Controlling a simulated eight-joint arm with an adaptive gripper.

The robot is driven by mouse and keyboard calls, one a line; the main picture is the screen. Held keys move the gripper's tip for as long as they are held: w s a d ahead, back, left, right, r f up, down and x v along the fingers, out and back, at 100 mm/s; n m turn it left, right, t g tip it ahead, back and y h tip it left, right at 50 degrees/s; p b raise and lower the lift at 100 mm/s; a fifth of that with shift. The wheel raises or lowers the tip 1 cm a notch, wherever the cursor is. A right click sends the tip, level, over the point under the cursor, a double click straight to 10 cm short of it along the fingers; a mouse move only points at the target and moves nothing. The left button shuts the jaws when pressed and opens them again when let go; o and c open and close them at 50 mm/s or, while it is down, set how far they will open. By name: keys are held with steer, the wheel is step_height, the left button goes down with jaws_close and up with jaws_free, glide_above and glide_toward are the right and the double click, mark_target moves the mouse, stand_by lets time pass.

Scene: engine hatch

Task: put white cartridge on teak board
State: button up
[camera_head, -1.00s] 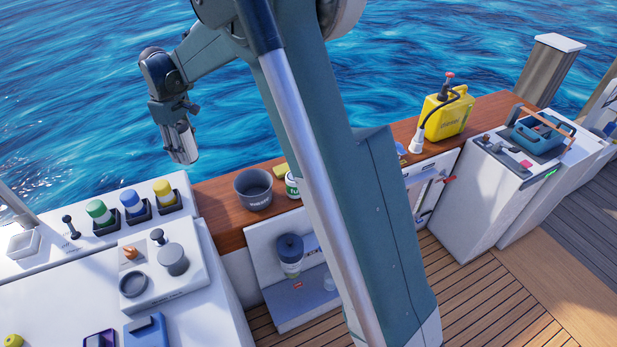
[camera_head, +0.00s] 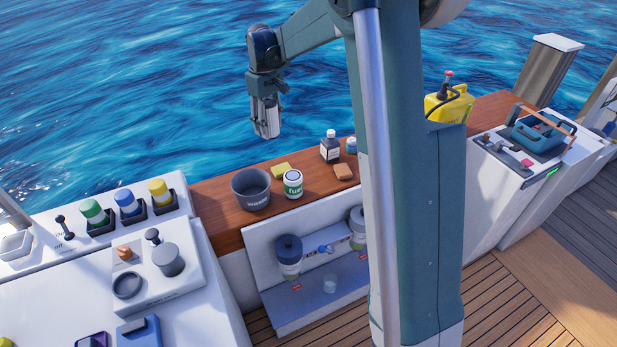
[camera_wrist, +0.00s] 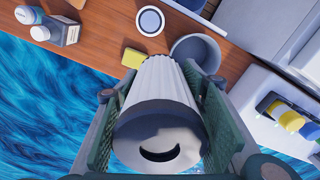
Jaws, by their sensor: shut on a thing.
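The white cartridge (camera_wrist: 158,125), a ribbed white cylinder with a dark curved slot in its near end, is between the two fingers of my gripper (camera_wrist: 160,85) in the wrist view. In the head view my gripper (camera_head: 266,108) is shut on the cartridge (camera_head: 268,128) and holds it up, with water behind it. The brown wooden plank, which looks like the teak board (camera_head: 215,218), runs along the far side of the deck units. It also shows in the wrist view (camera_wrist: 108,38). The cartridge is apart from the board.
On the board stand a grey bucket (camera_head: 251,190), a white-green can (camera_head: 293,184), a yellow sponge (camera_head: 281,170), a dark bottle (camera_head: 330,146) and a tan block (camera_head: 343,172). A yellow canister (camera_head: 447,104) is farther right. Bare wood shows between these things.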

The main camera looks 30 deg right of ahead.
steer(key=s+d+m+b, duration=0.1)
steer(key=s+d+m, duration=0.15)
steer(key=d, duration=0.65)
steer(key=s+d+m+b, duration=0.1)
steer(key=s+d, duration=0.2)
steer(key=d, duration=0.5)
step_height(320, 180, down, 18)
steer(key=shift+s+d, duration=0.15)
steer(key=shift+d, duration=0.1)
steer(key=shift+n, duration=0.25)
steer(key=shift+f+b, duration=0.3)
steer(key=shift+f, duration=2.8)
steer(key=shift+f, duration=0.1)
steer(key=shift+f+b, duration=0.3)
steer(key=shift+f, duration=1.5)
steer(key=shift+f, duration=0.15)
